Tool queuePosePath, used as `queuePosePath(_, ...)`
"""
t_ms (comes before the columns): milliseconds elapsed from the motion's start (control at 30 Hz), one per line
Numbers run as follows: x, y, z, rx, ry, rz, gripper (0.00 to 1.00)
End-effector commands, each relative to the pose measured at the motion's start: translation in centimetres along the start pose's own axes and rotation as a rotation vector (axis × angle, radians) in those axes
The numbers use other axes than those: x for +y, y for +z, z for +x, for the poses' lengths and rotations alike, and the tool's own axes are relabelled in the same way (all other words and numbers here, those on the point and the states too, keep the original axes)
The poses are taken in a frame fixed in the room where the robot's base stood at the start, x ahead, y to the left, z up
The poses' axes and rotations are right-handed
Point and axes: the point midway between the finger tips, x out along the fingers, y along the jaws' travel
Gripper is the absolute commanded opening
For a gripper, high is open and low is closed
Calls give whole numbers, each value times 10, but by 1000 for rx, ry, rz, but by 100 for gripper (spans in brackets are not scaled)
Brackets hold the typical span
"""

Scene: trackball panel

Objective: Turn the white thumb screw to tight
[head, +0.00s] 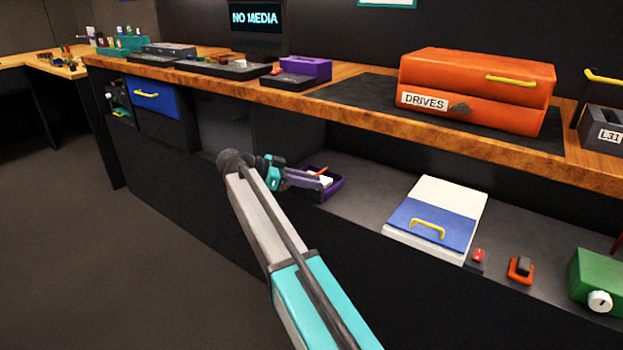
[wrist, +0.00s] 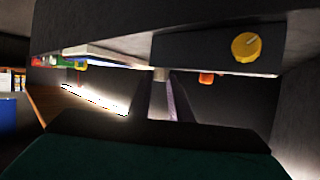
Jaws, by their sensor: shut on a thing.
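My gripper (head: 325,180) reaches across the lower shelf, and its purple fingers end at a small purple tray. In the wrist view my gripper (wrist: 161,76) is shut on a small whitish piece, which I take to be the white thumb screw (wrist: 161,73). In the head view a white patch shows at the fingertips, but its shape is unclear. The screw's markings and how far it is turned cannot be read. A white round knob (head: 600,301) is on a green box at the far right, well apart from my gripper.
The purple tray (head: 335,190) has a thin red-orange piece at it. A white and blue box (head: 430,222) with a yellow handle stands to the right. A yellow knob (wrist: 246,47) is on a dark panel close by. The worktop edge (head: 400,125) overhangs the shelf.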

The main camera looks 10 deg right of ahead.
Motion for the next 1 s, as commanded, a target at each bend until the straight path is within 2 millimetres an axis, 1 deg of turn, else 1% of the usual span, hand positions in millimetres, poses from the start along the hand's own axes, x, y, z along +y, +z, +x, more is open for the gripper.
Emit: queuePosePath(1000, -1, -2, 2, -2, 141, 51, 0)
